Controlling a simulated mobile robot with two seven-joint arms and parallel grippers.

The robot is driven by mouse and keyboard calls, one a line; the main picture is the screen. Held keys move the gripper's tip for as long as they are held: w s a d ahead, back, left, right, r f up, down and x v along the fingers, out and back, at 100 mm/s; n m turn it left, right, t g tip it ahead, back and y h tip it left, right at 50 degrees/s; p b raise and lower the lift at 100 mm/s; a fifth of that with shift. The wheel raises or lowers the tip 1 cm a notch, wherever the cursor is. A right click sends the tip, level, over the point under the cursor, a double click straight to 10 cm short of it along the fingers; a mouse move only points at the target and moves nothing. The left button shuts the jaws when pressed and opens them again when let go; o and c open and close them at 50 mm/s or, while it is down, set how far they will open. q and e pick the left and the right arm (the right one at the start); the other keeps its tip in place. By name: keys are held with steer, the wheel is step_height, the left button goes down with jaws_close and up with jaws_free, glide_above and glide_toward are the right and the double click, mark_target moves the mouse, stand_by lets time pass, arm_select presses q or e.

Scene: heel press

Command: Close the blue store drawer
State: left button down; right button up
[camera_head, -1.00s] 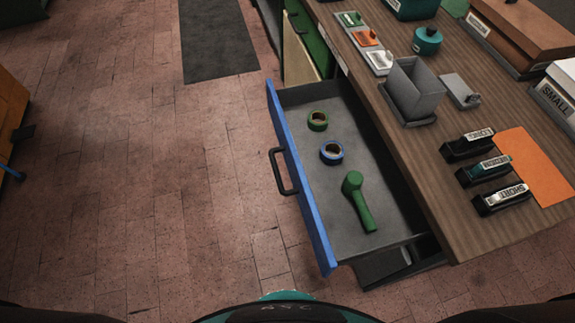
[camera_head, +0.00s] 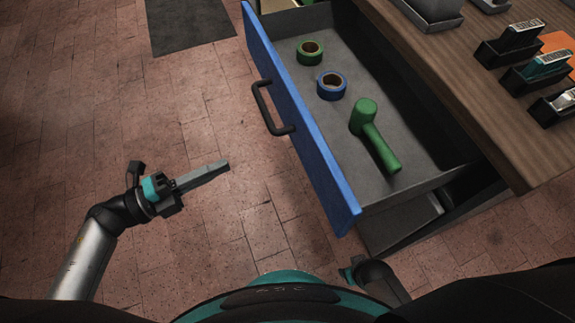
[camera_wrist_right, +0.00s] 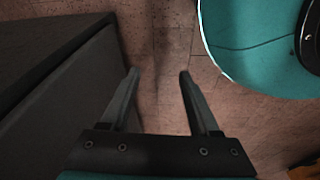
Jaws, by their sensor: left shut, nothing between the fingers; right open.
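The blue store drawer (camera_head: 300,130) stands pulled out from the bench, its blue front facing left with a black handle (camera_head: 271,108). Inside lie a green tape roll (camera_head: 310,52), a blue tape roll (camera_head: 331,86) and a green mallet (camera_head: 375,135). My left gripper (camera_head: 222,166) is shut and empty, left of the drawer front and apart from it, pointing right toward it. My right gripper (camera_wrist_right: 158,75) is open and empty in the right wrist view, over the floor beside a dark grey panel. In the head view its fingers do not show.
The wooden bench top (camera_head: 470,110) is to the right, carrying several black holders with labelled items (camera_head: 522,40) and a grey bin (camera_head: 432,8). A dark mat (camera_head: 190,22) lies on the brick floor. The floor left of the drawer is clear.

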arm_select(q)
steer(key=s+m+g, duration=0.2)
steer(key=m, duration=0.1)
steer(key=b, duration=0.2)
glide_toward(304, 149)
steer(key=shift+h, duration=0.4)
steer(key=x, duration=0.5)
steer(key=shift+d+f, duration=0.2)
steer(key=shift+x, duration=0.75)
arm_select(e)
steer(key=shift+w+a+r, duration=0.55)
steer(key=shift+w+r, duration=0.1)
steer(key=shift+w, duration=0.1)
steer(key=shift+w+a+r, duration=0.5)
steer(key=shift+w+r, duration=0.15)
steer(key=shift+w, duration=0.05)
